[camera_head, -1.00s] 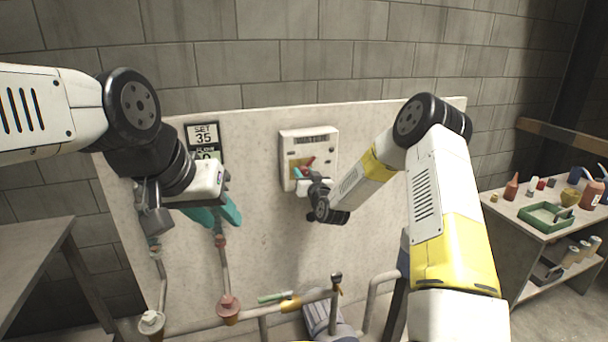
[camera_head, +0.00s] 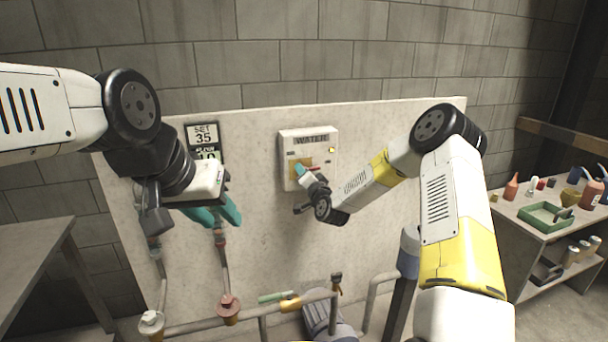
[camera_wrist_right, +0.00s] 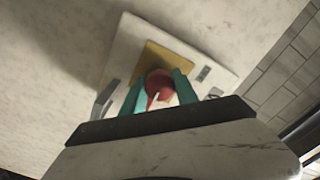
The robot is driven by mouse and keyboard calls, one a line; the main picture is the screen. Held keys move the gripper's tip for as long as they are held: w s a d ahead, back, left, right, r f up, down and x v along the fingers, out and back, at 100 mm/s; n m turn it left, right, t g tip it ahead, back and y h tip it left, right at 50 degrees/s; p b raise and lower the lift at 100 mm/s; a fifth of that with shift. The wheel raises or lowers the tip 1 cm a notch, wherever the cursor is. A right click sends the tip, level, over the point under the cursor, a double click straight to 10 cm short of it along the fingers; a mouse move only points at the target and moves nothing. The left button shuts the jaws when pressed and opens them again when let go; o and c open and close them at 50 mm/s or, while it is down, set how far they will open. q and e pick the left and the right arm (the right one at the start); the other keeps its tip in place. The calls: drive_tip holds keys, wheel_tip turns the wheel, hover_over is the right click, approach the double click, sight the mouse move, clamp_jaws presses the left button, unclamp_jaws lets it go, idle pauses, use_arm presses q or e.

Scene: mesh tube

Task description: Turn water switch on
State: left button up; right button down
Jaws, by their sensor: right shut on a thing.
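The water switch box (camera_head: 330,166) is a white panel marked WATER on the upright board, with a yellow plate (camera_head: 294,162) and a small lit yellow lamp (camera_head: 332,150). In the right wrist view, its red knob (camera_wrist_right: 160,80) sits between the teal fingertips of my right gripper (camera_wrist_right: 160,92), which is shut on it. In the head view my right gripper (camera_head: 306,173) is at the box's lower front and hides much of the knob. My left gripper (camera_head: 218,212) hangs in front of the board to the left, its teal fingers apart and empty.
A sign (camera_head: 203,143) reads SET 35 with a flow value below, partly hidden. Pipes (camera_head: 225,270) with red and white fittings run low along the board. A shelf with a green tray (camera_head: 545,218) and bottles stands right; a grey table (camera_head: 35,250) stands left.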

idle(0.4)
drive_tip(key=c, duration=0.9)
unclamp_jaws()
drive_tip(key=shift+c, duration=0.2)
drive_tip(key=shift+s, duration=0.1)
drive_tip(key=v, duration=0.7)
drive_tip(key=shift+s+d, duration=0.15)
drive_tip(key=shift+s, duration=0.15)
